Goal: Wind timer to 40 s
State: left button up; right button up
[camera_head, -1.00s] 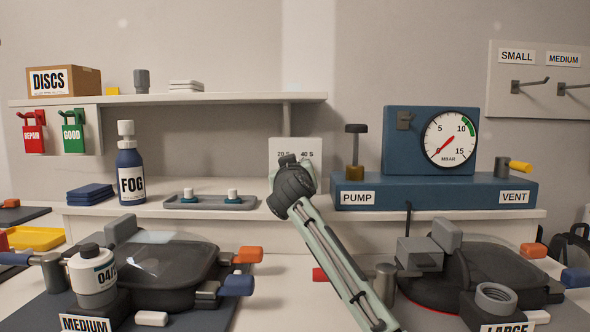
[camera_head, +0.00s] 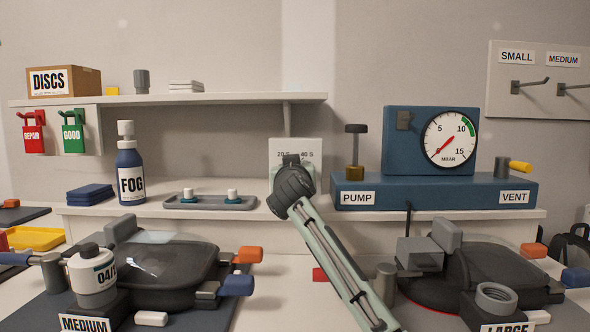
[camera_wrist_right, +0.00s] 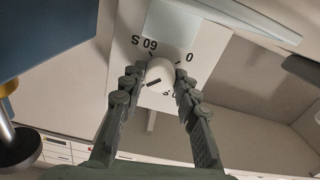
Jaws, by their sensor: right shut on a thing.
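The timer is a white box (camera_head: 308,150) on the bench shelf, with "20 S" and "40 S" printed on its front, partly covered by my gripper. In the right wrist view its face (camera_wrist_right: 205,40) shows "0" and "60 S" around a white round knob (camera_wrist_right: 160,70). A dark line lies at the knob's lower left; I cannot tell whether it is a pointer or a dial tick. My right gripper (camera_wrist_right: 160,80) is shut on the knob, one finger on each side. It also shows in the head view (camera_head: 291,162), hiding the knob. My left gripper is not in view.
A blue pump unit (camera_head: 434,192) with a gauge stands close right of the timer. A grey tray (camera_head: 240,203) with two small white-topped items lies to its left. Two dark lidded chambers, labelled MEDIUM (camera_head: 152,270) and LARGE (camera_head: 480,262), stand in front on either side of my right arm.

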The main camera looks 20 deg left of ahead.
dwell(0.7)
jog(key=o, duration=1.1)
jog(key=shift+o, duration=0.2)
jog(key=v, duration=1.2)
